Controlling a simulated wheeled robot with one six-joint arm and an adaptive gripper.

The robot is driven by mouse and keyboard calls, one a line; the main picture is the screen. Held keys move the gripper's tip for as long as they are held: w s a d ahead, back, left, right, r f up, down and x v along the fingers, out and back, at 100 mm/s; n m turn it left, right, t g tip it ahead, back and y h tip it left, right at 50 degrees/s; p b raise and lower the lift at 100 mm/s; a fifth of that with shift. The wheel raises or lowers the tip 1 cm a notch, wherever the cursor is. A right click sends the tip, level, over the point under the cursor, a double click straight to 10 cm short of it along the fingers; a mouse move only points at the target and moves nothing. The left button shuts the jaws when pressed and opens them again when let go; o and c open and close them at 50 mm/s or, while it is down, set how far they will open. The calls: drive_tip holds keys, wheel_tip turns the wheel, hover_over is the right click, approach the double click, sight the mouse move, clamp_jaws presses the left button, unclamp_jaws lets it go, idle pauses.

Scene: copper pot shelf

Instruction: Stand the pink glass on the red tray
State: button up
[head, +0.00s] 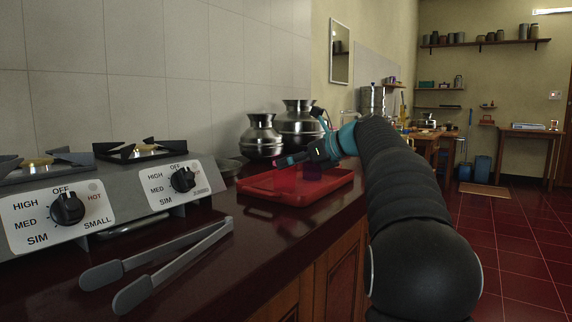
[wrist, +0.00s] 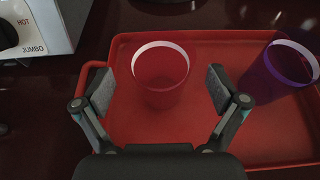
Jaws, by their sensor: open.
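The pink glass (wrist: 160,82) stands upright on the red tray (wrist: 215,143), towards its left part in the wrist view. My gripper (wrist: 161,90) is open, with one finger on each side of the glass and a gap showing on both sides. In the head view the red tray (head: 262,196) lies on the dark counter, with the pink glass (head: 285,179) on it. My gripper (head: 290,160) is at the glass there, and partly hides it.
A purple glass (wrist: 289,66) stands on the tray, right of the pink one. A gas stove (head: 110,200) and metal tongs (head: 165,262) are on the counter at left. Metal pots (head: 261,138) stand behind the tray.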

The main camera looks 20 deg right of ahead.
drive_tip(key=p+v, duration=0.1)
drive_tip(key=v, duration=0.8)
drive_tip(key=shift+s+d, duration=0.15)
drive_tip(key=shift+s, duration=0.05)
